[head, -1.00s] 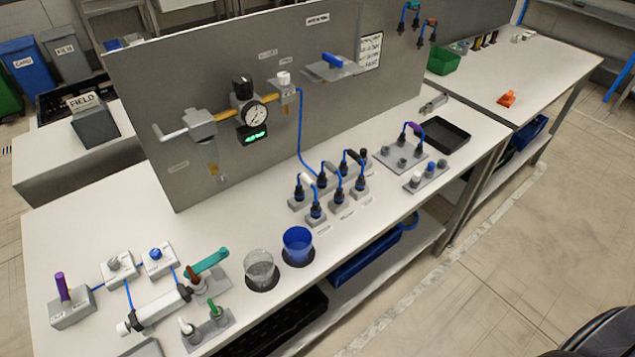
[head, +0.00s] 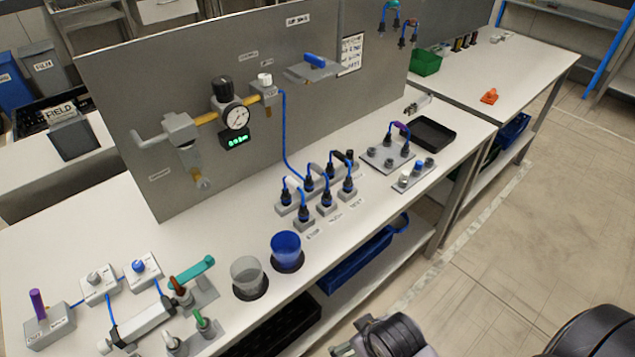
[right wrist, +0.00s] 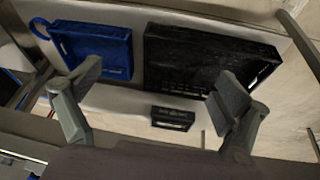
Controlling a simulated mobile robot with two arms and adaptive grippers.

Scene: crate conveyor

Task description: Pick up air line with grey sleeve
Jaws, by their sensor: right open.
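Several short blue air lines with black end fittings stand in grey holder blocks (head: 303,223) at the middle of the bench in the head view. Their sleeves are small here; one line (head: 313,164) seems to have a pale grey sleeve, but I cannot be sure. Another line has a dark sleeve (head: 343,155). My right gripper (right wrist: 158,80) is open and empty in the right wrist view, with its fingers wide apart. It is away from the lines, and none show in that view. My left gripper is not in view.
A blue cup (head: 286,249) and a clear cup (head: 247,276) stand in front of the holders. A purple-sleeved line is on a grey plate (head: 376,157) beside a black tray (head: 451,132). An upright panel (head: 150,100) stands behind. Blue (right wrist: 92,48) and black (right wrist: 205,65) crates lie below.

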